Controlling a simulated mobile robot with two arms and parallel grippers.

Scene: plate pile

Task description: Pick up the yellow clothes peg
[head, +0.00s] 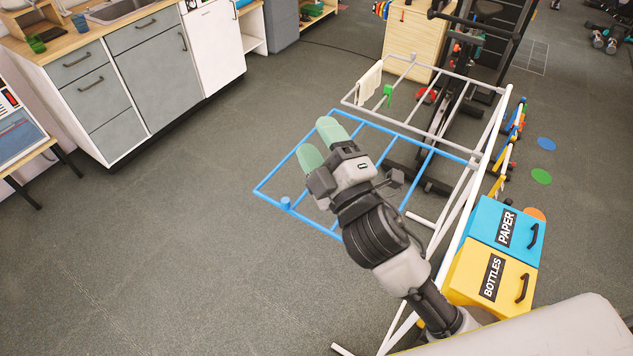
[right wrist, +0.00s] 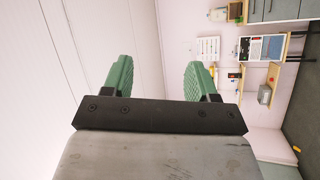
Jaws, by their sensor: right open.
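I cannot make out a yellow clothes peg in either view. A drying rack has a blue frame section (head: 264,180) and a white-grey section (head: 452,73). A green clip-like piece (head: 388,92) and a pale cloth (head: 368,82) hang on the white-grey section. My right gripper (head: 319,143) has pale green fingers, spread and empty, over the blue section and hiding part of it. In the right wrist view my gripper (right wrist: 160,68) is open with nothing between its fingers. My left gripper is not in view.
A blue PAPER bin (head: 482,216) and a yellow BOTTLES bin (head: 468,268) stand at the right. A grey kitchen cabinet (head: 150,70) with a sink is at upper left. Dark exercise equipment (head: 490,45) stands behind the rack. The floor at left and centre is clear.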

